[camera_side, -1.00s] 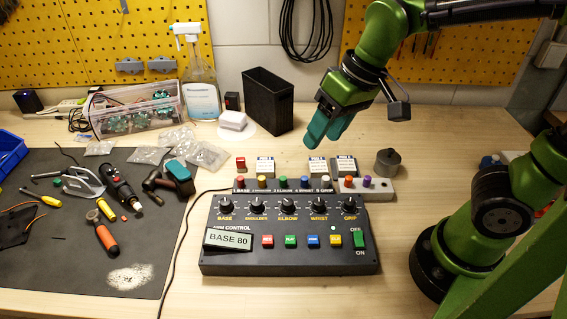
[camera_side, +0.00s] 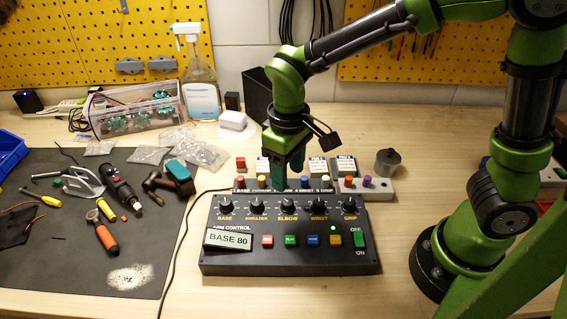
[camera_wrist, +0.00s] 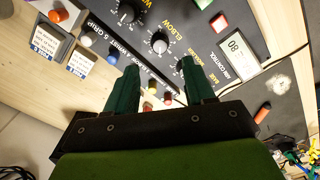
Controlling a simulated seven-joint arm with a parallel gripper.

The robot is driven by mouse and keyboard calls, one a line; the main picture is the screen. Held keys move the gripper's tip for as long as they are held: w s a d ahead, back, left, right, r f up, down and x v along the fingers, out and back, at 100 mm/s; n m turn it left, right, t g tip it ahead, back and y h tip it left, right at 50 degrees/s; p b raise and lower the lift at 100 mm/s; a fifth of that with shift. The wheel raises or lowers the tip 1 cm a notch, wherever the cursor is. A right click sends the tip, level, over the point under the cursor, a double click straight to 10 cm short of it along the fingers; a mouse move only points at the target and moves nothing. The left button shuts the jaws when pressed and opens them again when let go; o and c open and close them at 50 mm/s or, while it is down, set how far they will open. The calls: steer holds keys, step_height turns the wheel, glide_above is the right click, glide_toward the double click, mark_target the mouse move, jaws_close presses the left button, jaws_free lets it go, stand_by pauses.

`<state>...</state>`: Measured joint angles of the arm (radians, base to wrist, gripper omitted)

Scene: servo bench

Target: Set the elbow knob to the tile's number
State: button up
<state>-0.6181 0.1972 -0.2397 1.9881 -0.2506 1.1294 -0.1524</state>
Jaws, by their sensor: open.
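The elbow knob (camera_side: 287,206) is a black dial with a pale pointer, in the middle of the knob row on the dark control box (camera_side: 215,266). It also shows in the wrist view (camera_wrist: 159,43). A white tile (camera_side: 228,240) on the box's left front reads "BASE 80", naming base rather than elbow. My gripper (camera_side: 288,180) is open and empty, pointing down just behind the elbow knob, over the peg strip. In the wrist view, the fingertips (camera_wrist: 159,68) are apart with the knob beyond them. The fingers hide part of the peg row in the side view.
Other knobs stand close on both sides, including the shoulder knob (camera_side: 257,206) and wrist knob (camera_side: 319,206). The strip with coloured pegs (camera_side: 378,191) lies behind the box. Coloured buttons and a green switch (camera_side: 359,239) are in front. Tools lie on the dark mat (camera_side: 60,270).

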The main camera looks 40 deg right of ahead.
mark_target(288, 201)
step_height(288, 201, down, 8)
steer(key=shift+r, duration=0.1)
steer(key=shift+c, duration=0.3)
jaws_close()
